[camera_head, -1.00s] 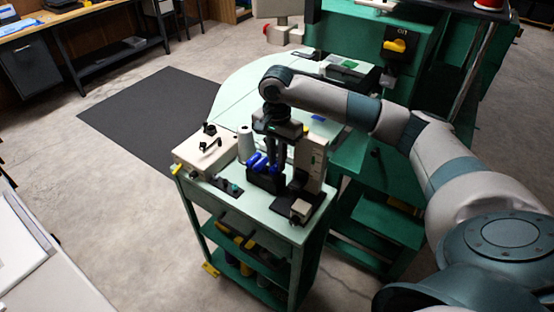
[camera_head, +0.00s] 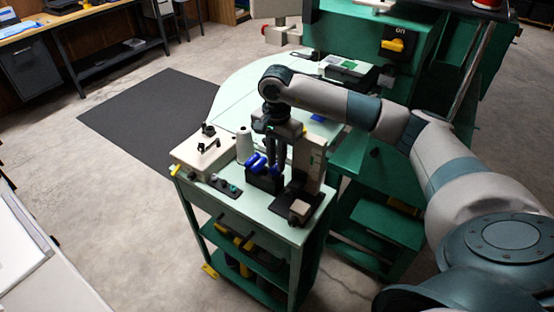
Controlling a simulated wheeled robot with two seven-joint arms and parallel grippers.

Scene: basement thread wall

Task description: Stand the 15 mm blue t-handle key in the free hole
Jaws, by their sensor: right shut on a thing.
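My right gripper (camera_head: 277,165) points down over the black holder block (camera_head: 264,182) on the pale green cart top. Several blue t-handles (camera_head: 257,163) show at the block, close beside the fingers. The gripper is shut on a blue t-handle key, but its handle is hard to pick out among the others. The free hole is hidden by the handles and fingers, and key sizes cannot be read. I cannot tell whether the held key's tip is in the block or above it. My left gripper is not in view.
A white thread cone (camera_head: 244,146) stands left of the block, and a cream box with black knobs (camera_head: 203,150) lies further left. A grey upright device (camera_head: 308,165) stands close on the right.

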